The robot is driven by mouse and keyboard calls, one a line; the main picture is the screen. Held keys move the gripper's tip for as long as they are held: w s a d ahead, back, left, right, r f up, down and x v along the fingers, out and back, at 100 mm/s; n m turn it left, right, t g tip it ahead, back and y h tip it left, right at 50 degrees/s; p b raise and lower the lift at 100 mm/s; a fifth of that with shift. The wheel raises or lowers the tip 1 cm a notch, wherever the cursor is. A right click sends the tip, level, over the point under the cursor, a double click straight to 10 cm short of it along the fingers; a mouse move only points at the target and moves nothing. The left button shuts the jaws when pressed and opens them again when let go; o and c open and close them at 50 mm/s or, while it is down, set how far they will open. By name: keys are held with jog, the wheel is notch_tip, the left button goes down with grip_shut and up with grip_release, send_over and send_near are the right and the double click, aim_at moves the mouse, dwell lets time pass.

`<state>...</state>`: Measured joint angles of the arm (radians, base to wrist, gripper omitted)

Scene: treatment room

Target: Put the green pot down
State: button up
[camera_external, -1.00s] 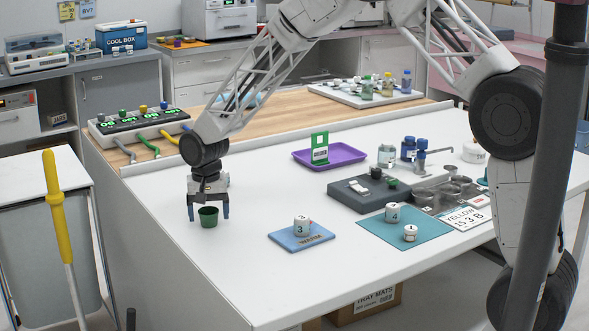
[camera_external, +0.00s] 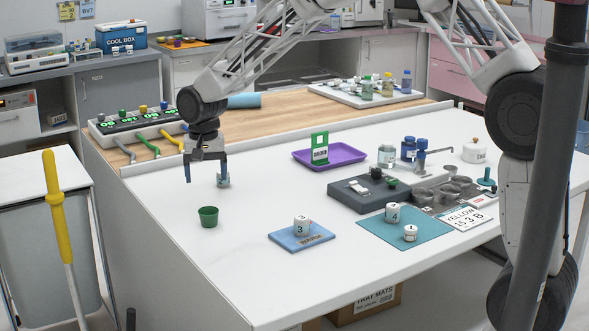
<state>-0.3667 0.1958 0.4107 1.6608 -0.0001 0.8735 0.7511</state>
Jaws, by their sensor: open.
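The green pot (camera_external: 208,217) stands upright on the white table (camera_external: 240,262), near its left edge. My gripper (camera_external: 204,183) is open and empty, above and behind the pot and apart from it.
Further right are a teal mat (camera_external: 430,236), a grey block (camera_external: 345,196) and a purple tray (camera_external: 304,155). The table front is clear.

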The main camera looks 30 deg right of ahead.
jog(key=shift+r, duration=0.85)
jog(key=shift+r, duration=0.1)
jog(key=s+d+r+n+t, duration=0.1)
jog(key=s+d+r+n, duration=0.1)
jog(key=s+d+r, duration=1.4)
jog(key=s+d, duration=0.4)
jog(key=s, duration=0.6)
jog(key=s+d+n+t, duration=0.1)
jog(key=s+d, duration=0.4)
jog(key=s, duration=0.5)
jog(key=s+d+n, duration=0.1)
jog(key=s+d, duration=0.3)
jog(key=s, duration=0.6)
jog(key=shift+d+f+t, duration=0.2)
jog(key=shift+f+t, duration=0.05)
jog(key=shift+t, duration=0.05)
